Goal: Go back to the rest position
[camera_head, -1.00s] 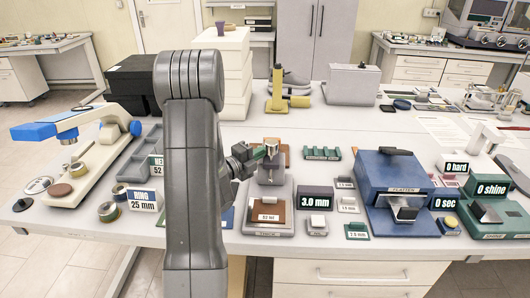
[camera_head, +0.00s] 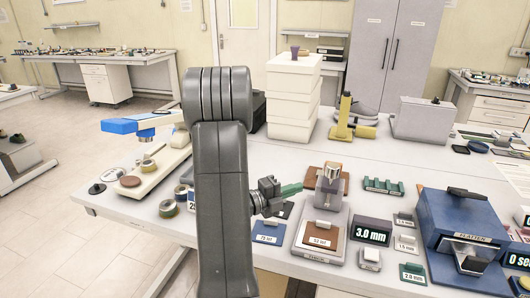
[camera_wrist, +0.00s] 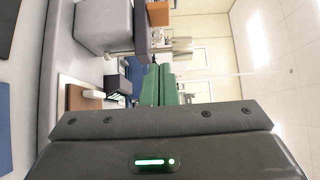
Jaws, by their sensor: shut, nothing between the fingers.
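My gripper (camera_head: 298,188) shows in the head view beside my dark grey arm, held over the bench just left of the grey device (camera_head: 329,188) in the picture. Its green fingers (camera_wrist: 158,86) point away from the wrist camera and are together, with nothing seen between them. The head view does not show whether the fingers touch the device.
The white bench (camera_head: 400,160) holds the 3.0 mm display (camera_head: 371,231), the blue platten machine (camera_head: 462,215), white stacked boxes (camera_head: 292,95) and a yellow stand (camera_head: 345,117). A microscope-like device (camera_head: 150,170) stands left. Open floor (camera_head: 60,230) lies left of the bench.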

